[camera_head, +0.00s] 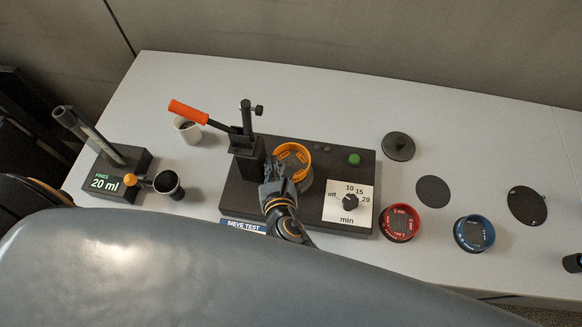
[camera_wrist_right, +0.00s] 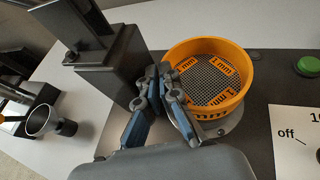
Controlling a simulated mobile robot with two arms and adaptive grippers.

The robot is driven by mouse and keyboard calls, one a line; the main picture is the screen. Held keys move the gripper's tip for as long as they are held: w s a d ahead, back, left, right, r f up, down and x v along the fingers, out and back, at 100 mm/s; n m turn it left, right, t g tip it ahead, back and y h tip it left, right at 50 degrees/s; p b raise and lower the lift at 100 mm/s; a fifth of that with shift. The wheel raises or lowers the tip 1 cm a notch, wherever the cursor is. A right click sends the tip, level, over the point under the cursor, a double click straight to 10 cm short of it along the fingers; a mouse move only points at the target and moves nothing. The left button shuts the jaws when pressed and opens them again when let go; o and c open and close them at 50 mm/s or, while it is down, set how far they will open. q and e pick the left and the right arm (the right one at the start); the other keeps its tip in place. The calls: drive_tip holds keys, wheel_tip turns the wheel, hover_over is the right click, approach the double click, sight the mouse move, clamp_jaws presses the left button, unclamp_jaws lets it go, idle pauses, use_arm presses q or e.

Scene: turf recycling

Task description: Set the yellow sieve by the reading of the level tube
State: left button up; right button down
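The yellow sieve (camera_head: 293,160) sits on the black sieve-test base (camera_head: 240,200), beside the clamp column; its mesh is marked 1 mm in the right wrist view (camera_wrist_right: 238,85). My right gripper (camera_head: 270,188) is at the sieve's left wall. In the right wrist view its fingertips (camera_wrist_right: 160,74) are close together and appear to pinch that wall. The sieve stands level over a round metal plate (camera_wrist_right: 235,133). The tilted level tube (camera_head: 88,132) stands at the left, above a display (camera_head: 104,183) reading FINES 20 ml. My left gripper is out of view.
A clamp with an orange lever (camera_head: 188,112), a green button (camera_head: 354,159) and a minute dial (camera_head: 350,201) are on the base. Red (camera_head: 400,222) and blue (camera_head: 474,233) sieves stand right, with dark discs (camera_head: 433,191). A white cup (camera_head: 187,131) and black cup (camera_head: 168,185) stand left.

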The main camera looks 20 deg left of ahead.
drive_tip(key=shift+f, duration=0.3)
drive_tip(key=shift+f, duration=0.1)
drive_tip(key=c, duration=2)
unclamp_jaws()
drive_tip(key=o, duration=0.6)
drive_tip(key=shift+c, duration=0.2)
drive_tip(key=shift+s, duration=0.1)
drive_tip(key=v, duration=1.2)
drive_tip(key=shift+d+f, duration=0.1)
drive_tip(key=shift+d, duration=0.05)
